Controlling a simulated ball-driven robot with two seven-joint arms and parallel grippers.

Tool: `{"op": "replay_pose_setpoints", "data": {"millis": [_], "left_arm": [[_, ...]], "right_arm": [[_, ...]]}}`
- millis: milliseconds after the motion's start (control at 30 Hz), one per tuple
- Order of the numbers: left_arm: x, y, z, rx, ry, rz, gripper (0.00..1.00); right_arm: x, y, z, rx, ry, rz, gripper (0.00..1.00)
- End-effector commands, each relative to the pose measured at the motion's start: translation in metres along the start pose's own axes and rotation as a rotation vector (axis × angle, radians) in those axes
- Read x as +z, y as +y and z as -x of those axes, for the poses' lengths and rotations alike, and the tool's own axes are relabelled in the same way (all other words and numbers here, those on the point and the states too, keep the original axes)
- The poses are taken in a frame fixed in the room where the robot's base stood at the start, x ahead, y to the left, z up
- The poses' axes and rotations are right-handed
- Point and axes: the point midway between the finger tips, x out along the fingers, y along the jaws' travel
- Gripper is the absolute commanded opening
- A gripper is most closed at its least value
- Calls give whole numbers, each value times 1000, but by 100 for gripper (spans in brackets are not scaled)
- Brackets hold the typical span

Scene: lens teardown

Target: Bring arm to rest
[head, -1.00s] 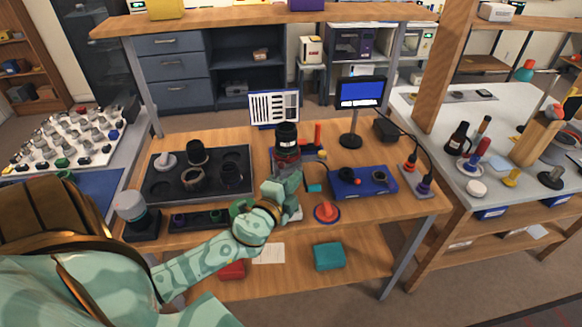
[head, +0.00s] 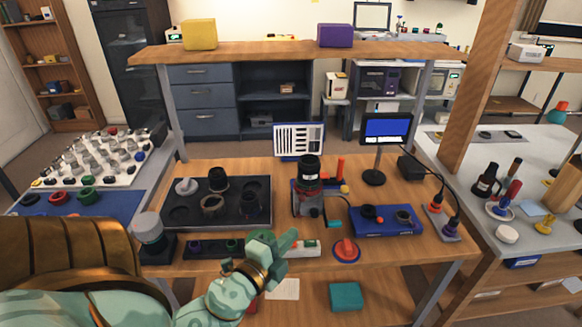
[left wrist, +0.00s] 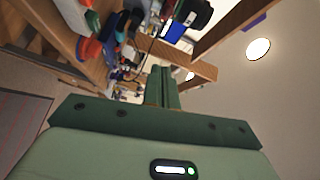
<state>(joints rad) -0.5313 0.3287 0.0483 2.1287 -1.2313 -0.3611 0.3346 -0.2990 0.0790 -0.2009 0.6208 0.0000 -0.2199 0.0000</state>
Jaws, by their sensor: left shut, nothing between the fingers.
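My left gripper (head: 286,242) is in the head view, above the front edge of the wooden workbench (head: 400,248). It is shut and empty. In the left wrist view its green fingers (left wrist: 162,88) are together with nothing between them. Behind it on the bench, a black lens (head: 308,170) stands upright in a small holder. The gripper is apart from the lens. My right gripper is in neither view.
A black tray (head: 256,215) with lens parts lies at the bench's left. A red round piece (head: 346,250) and a blue device (head: 372,222) are on the right. A monitor (head: 387,128) stands behind. A teal box (head: 346,296) sits on the shelf below.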

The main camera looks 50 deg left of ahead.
Motion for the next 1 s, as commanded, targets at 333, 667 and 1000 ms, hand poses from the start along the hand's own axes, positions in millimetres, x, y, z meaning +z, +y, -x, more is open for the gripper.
{"op": "replay_pose_setpoints", "data": {"millis": [333,667,1000], "left_arm": [[0,0,0,0,0,0,0],[43,122,21,299,-99,112,0],[97,374,191,903,-498,485,0]], "right_arm": [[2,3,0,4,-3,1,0],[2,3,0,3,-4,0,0],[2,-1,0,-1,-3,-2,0]]}}
